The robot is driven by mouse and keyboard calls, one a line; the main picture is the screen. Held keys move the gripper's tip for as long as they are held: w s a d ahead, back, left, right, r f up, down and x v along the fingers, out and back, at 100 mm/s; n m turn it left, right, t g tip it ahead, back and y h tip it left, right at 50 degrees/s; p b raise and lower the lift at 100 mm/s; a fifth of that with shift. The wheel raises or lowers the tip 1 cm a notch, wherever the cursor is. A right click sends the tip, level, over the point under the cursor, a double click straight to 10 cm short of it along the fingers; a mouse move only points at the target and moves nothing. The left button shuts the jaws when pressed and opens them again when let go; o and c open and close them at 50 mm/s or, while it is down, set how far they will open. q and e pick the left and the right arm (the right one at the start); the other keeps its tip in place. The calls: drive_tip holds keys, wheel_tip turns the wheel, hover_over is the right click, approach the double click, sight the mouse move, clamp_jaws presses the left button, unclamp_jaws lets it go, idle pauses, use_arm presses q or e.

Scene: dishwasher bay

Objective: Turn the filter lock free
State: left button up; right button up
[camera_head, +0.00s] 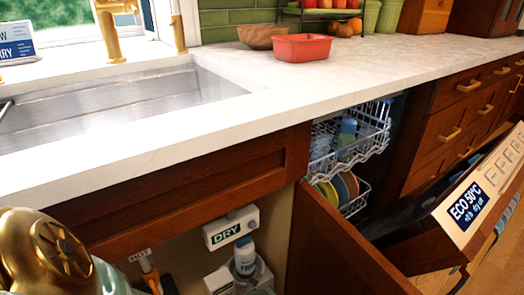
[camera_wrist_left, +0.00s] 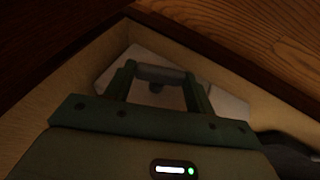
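Inside the open cabinet under the sink, the head view shows a white unit with a grey-and-blue upright cylinder (camera_head: 245,257), which may be the filter. I cannot make out its lock clearly. In the dark left wrist view, my left gripper (camera_wrist_left: 158,73) has its two green fingers apart. A grey bar shows across the gap between the fingertips; I cannot tell whether they touch it. A pale block (camera_wrist_left: 226,102) with straight edges lies behind the fingers. My left gripper is hidden in the head view, and my right gripper is not in view.
A white box marked DRY (camera_head: 232,227) is above the cylinder. A tag marked HOT (camera_head: 140,255) hangs at left by an orange handle. The open wooden cabinet door (camera_head: 335,255) stands at right. Beyond it are dishwasher racks (camera_head: 355,130) and its lowered door (camera_head: 470,205).

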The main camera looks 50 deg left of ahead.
use_arm(q)
drive_tip(key=c, duration=0.4)
drive_tip(key=shift+s+f+t, duration=0.2)
drive_tip(key=shift+t, duration=0.2)
drive_tip(key=shift+s+f+t+b, duration=0.2)
drive_tip(key=shift+t+b, duration=0.3)
drive_tip(key=shift+b, duration=0.05)
drive_tip(key=shift+n+t+b, duration=0.4)
drive_tip(key=shift+t+b, duration=0.2)
drive_tip(key=shift+t, duration=0.6)
drive_tip(key=shift+r+t, duration=0.15)
drive_tip(key=shift+t, duration=0.45)
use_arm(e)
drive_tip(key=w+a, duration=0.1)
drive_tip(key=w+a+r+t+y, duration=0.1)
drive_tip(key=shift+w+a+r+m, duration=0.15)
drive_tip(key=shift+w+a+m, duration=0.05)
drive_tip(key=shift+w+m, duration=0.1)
use_arm(q)
drive_tip(key=o, duration=1)
